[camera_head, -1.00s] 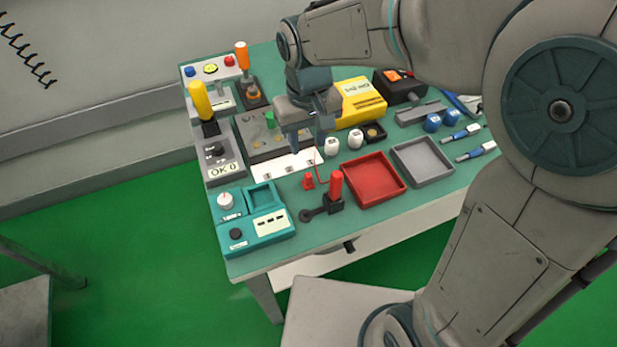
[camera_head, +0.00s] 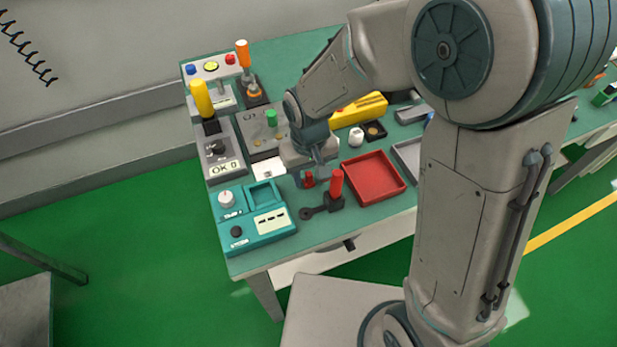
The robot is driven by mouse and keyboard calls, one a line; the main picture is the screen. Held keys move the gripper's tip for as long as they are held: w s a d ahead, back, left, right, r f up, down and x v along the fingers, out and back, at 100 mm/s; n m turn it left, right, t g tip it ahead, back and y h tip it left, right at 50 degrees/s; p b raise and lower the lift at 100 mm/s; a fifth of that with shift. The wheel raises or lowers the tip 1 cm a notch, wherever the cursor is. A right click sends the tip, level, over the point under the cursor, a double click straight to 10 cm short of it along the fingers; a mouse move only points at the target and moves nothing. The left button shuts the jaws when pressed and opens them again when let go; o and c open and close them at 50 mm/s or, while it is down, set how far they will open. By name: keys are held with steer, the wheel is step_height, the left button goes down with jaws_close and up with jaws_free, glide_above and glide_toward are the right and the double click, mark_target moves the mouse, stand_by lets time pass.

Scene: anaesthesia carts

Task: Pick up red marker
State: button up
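The small red marker (camera_head: 309,180) stands upright on the green tabletop, left of a red-handled clamp (camera_head: 336,184). My gripper (camera_head: 311,176) points down right at the marker, with its fingers apart and the marker showing between or just in front of them. The fingers partly hide the marker's top. I cannot tell whether either finger touches it.
The red-handled clamp stands close to the right of my gripper. A red tray (camera_head: 373,178) lies further right, and a teal device (camera_head: 250,218) lies to the left. Behind are a white card (camera_head: 268,170), a grey panel with a green knob (camera_head: 271,119) and a yellow box (camera_head: 357,110).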

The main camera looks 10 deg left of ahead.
jaws_close()
steer(key=shift+r, duration=0.15)
